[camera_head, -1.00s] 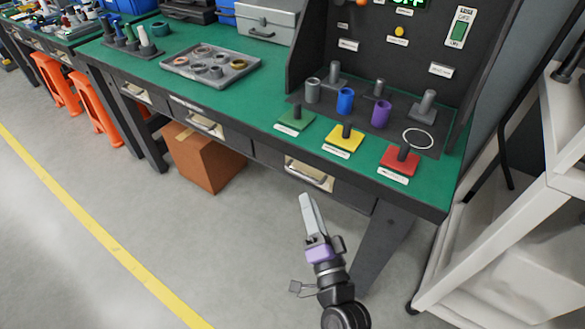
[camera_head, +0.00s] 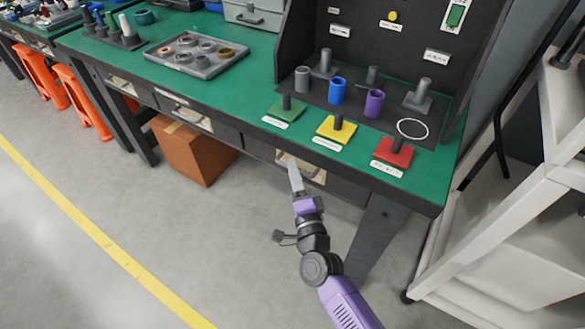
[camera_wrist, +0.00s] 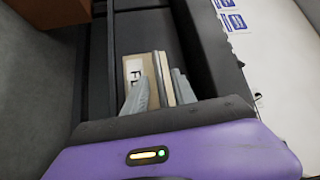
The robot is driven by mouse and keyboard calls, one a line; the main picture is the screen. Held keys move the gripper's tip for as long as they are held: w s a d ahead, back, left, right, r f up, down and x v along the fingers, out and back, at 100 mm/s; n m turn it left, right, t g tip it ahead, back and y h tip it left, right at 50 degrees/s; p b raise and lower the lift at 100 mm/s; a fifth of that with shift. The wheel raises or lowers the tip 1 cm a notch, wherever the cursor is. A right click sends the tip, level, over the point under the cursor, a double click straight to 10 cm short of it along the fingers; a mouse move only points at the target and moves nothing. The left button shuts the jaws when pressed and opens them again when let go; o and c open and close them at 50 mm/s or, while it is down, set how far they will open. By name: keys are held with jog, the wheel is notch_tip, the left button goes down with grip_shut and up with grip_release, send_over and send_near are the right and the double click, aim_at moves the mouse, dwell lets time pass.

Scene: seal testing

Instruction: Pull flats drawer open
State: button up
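The flats drawer (camera_head: 318,177) is in the bench front, below the green and yellow bases, and looks shut. Its label (camera_wrist: 133,70) shows only the letters "FL" in the wrist view, the rest being hidden. The drawer handle (camera_wrist: 161,76) stands upright in that view, between the two fingers. My gripper (camera_head: 294,167) reaches up to this drawer front from below. In the wrist view the gripper (camera_wrist: 160,85) has its fingers apart, one on each side of the handle. I cannot tell whether they touch it. In the head view my gripper partly hides the handle.
The green bench top (camera_head: 225,105) overhangs the drawers. A bench leg (camera_head: 375,240) stands right of my gripper. A cardboard box (camera_head: 190,155) sits under the bench to the left. A white cart (camera_head: 500,225) stands at the right. The floor in front is clear.

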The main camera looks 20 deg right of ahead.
jog(key=shift+w+d+r, duration=0.1)
jog(key=shift+w+d, duration=0.05)
jog(key=shift+w, duration=0.65)
grip_shut()
dwell(0.9)
